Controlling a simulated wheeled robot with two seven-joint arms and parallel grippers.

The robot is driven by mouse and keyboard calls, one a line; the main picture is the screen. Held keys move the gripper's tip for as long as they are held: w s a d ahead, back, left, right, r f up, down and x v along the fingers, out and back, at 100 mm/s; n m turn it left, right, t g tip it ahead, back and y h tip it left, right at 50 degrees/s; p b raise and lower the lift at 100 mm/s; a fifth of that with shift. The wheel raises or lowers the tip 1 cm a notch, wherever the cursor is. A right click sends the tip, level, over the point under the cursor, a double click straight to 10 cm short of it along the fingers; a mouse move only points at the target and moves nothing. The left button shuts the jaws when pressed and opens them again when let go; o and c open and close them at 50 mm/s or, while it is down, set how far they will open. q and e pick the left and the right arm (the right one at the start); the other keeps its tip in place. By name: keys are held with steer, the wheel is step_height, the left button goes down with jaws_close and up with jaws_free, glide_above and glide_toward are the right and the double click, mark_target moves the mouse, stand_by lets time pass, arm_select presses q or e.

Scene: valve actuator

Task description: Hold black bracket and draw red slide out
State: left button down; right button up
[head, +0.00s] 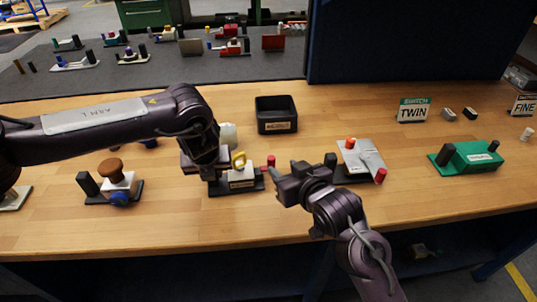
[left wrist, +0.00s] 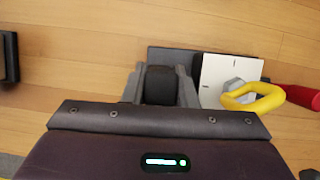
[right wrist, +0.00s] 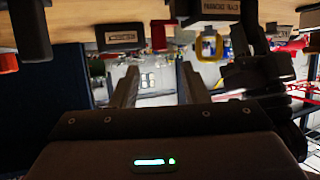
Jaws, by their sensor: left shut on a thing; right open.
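The device with the red slide stands mid-table: a black base, a pale block with a yellow loop (head: 238,160) and the red slide (head: 270,161) at its right end. My left gripper (head: 208,166) is at its left end. In the left wrist view the left fingers (left wrist: 161,88) are shut on the black bracket (left wrist: 160,84), beside the white block (left wrist: 222,72); the red slide (left wrist: 303,97) sticks out at the right edge. My right gripper (head: 279,184) is open and empty, just right of the slide and apart from it. The right wrist view (right wrist: 158,88) shows nothing between its fingers.
A black bin (head: 277,127) stands behind the device. A grey device with red knobs (head: 362,158) is close to the right gripper. A green device (head: 470,157) is farther right, and one with a brown knob (head: 110,167) is at left. Bare wood lies in front.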

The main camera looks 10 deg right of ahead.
mark_target(272, 158)
steer(key=x, duration=1)
steer(key=shift+w+a+f, duration=0.1)
steer(key=shift+w+f, duration=0.1)
steer(key=shift+w, duration=0.15)
steer(key=shift+c, duration=0.4)
jaws_close()
